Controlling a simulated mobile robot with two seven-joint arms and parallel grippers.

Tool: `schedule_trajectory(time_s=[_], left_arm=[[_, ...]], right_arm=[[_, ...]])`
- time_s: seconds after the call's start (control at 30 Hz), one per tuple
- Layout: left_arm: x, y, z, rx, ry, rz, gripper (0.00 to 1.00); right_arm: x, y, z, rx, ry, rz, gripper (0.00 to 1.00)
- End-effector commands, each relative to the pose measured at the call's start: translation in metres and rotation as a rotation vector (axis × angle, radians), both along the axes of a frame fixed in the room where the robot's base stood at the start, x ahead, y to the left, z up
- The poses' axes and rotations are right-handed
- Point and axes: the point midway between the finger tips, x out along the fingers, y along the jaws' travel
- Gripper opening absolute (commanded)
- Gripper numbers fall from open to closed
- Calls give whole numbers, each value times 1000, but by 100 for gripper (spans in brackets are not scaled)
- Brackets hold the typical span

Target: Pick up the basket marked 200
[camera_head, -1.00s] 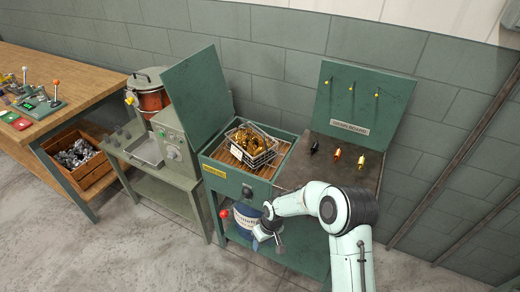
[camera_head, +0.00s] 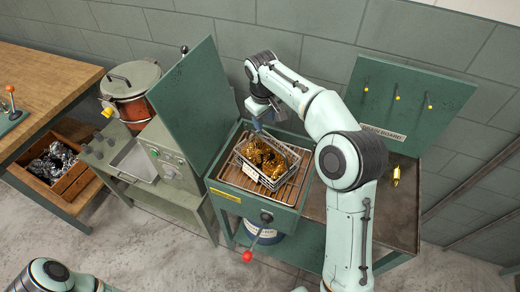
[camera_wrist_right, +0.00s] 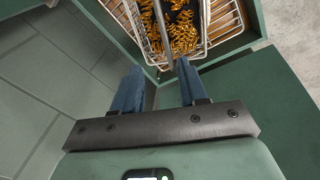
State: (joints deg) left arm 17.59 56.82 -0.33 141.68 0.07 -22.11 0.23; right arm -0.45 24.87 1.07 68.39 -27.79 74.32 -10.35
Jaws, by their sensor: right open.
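A wire basket (camera_head: 243,180) filled with gold-coloured springs sits on the slatted rack in the open green box (camera_head: 283,217). No number can be read on it. It also shows at the top of the right wrist view (camera_wrist_right: 205,42), with a thin bar crossing over it. My right gripper (camera_head: 259,121) is at the back edge of the box, behind and above the basket. Its two blue fingers (camera_wrist_right: 157,78) are apart with nothing between them, short of the basket. My left arm shows only at the bottom left; its gripper is out of view.
The box's raised lid (camera_head: 190,95) stands left of the basket. A board with yellow pegs (camera_head: 410,95) stands at the right. A red-knobbed lever (camera_head: 247,256) sticks out in front. A pot (camera_head: 132,90) and a wooden crate (camera_head: 75,185) are further left.

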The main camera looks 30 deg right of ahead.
Motion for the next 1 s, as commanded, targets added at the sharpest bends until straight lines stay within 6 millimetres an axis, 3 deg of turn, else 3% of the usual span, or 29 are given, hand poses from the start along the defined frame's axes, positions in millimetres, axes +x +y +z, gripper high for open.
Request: schedule_trajectory(time_s=[0.3, 0.57, 0.8, 1.0], left_arm=[[-13, 0, -13, 0, 15, 0, 0], [-14, 0, -15, 0, 17, 0, 0], [-20, 0, -23, 0, 23, 0, 0], [-20, 0, -22, 0, 22, 0, 0]], right_arm=[[4, -7, -62, 0, 6, -1, 43], [6, -8, -82, 0, 4, 1, 43], [-2, -9, -117, 0, 6, -1, 43], [2, -10, -130, 0, 2, 0, 43]])
